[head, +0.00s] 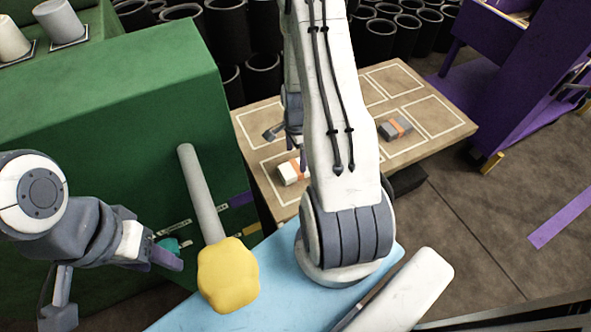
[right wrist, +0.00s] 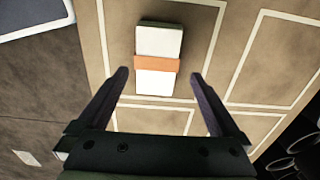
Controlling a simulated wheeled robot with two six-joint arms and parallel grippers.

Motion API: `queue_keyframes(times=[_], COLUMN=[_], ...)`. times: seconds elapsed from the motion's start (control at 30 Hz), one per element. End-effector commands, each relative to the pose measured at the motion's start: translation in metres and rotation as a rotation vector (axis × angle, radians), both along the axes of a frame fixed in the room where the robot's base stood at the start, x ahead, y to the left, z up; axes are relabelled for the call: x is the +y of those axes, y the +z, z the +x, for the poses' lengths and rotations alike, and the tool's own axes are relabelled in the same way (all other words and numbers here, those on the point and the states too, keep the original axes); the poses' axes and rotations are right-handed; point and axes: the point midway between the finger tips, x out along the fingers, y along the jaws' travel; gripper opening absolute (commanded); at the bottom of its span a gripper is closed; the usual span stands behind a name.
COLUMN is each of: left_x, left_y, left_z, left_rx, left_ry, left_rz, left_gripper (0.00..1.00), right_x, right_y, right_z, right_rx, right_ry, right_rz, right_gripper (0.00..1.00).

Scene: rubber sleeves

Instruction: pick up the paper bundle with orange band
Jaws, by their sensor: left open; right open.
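A white paper bundle with an orange band (head: 291,173) lies on the brown table, partly hidden by my right arm in the head view. A grey bundle with an orange band (head: 396,129) lies further right on the same table. In the right wrist view, a pale bundle with an orange band (right wrist: 157,45) lies flat just beyond my right gripper (right wrist: 160,75), whose open, empty fingers point at it. It looks like the white one. In the head view my right gripper (head: 284,133) hangs above the table's left part. My left gripper (head: 166,252) is open beside the green block.
The brown table (head: 435,88) has white outlined rectangles. A large green block (head: 110,95) stands left, with a grey rod and yellow knob (head: 228,275) in front. Several black cylinders (head: 375,38) stand behind. A purple stand (head: 495,50) is at the right. Floor at right is mostly clear.

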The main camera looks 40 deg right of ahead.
Motion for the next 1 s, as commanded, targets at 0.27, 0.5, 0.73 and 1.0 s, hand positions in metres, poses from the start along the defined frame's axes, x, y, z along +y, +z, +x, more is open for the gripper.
queue_keyframes(times=[0.27,0.5,0.73,1.0], left_x=[0.0,0.0,0.0,0.0], left_y=[-0.017,-0.019,-0.019,-0.019], left_z=[0.0,0.0,0.0,0.0], left_rx=[0.0,0.0,0.0,0.0], left_ry=[0.0,0.0,0.0,0.0], left_rz=[0.0,0.0,0.0,0.0], left_gripper=[0.52,0.52,0.52,0.52], right_x=[0.004,0.003,0.003,0.003], right_y=[-0.039,-0.05,-0.049,-0.049], right_z=[-0.004,-0.003,-0.003,-0.003], right_rx=[0.002,-0.001,-0.001,-0.001], right_ry=[0.0,0.0,0.0,0.0], right_rz=[0.001,-0.001,0.0,0.0], right_gripper=[1.0,1.0,0.5,0.22])
